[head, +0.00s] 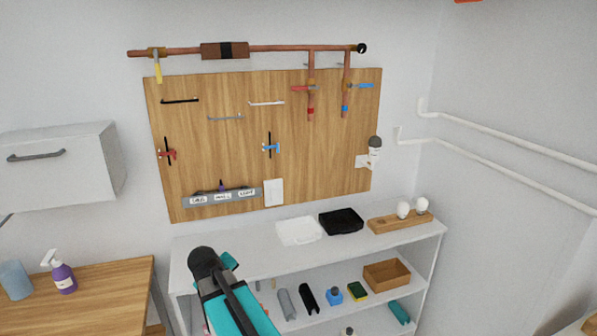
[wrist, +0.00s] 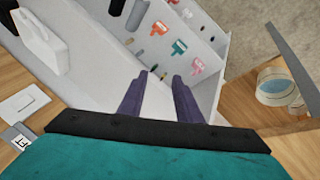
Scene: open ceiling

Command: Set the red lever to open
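The red lever (head: 303,88) sits on the left of two short vertical copper pipes (head: 311,65) at the upper right of the wooden board. Its handle lies roughly level across the pipe and points left. A red band marks the pipe below it. In the wrist view, my gripper (wrist: 160,78) shows two dark purple fingers apart with nothing between them. The fingers point toward the white shelf unit, and the red lever is not in that view. In the head view my teal arm is low in the middle, well below the lever, and its fingertips cannot be made out.
A blue lever (head: 361,86) is on the neighbouring pipe, and a yellow lever (head: 158,70) hangs at the left. Hooks and small red and blue handles are on the wooden board (head: 220,150). The shelf unit (head: 205,247) below holds trays and bulbs. The air before the board is clear.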

